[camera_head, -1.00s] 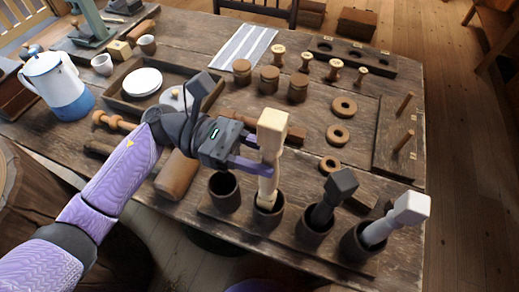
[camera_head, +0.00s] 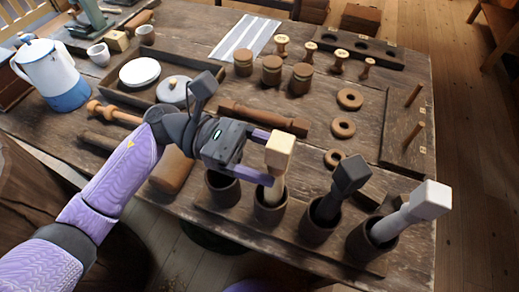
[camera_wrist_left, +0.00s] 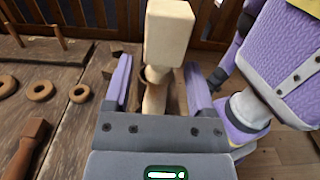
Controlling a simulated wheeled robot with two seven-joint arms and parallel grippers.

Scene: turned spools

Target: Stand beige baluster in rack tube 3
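The beige baluster (camera_head: 279,160) stands nearly upright, its lower end inside the second tube from the left (camera_head: 270,208) of the rack and its square block on top. It also shows in the left wrist view (camera_wrist_left: 168,35). My left gripper (camera_head: 264,158) is open, with one finger on either side of the baluster and gaps to both in the left wrist view (camera_wrist_left: 158,88). The leftmost tube (camera_head: 222,190) is empty. I cannot read tube numbers. The baluster's foot is hidden in the tube. My right gripper is out of view.
A dark baluster (camera_head: 348,174) and a pale grey one (camera_head: 427,200) lean in the two tubes to the right. A brown turned spindle (camera_head: 262,116) lies behind my gripper. Rings (camera_head: 349,99) and a peg board (camera_head: 392,150) stand further right.

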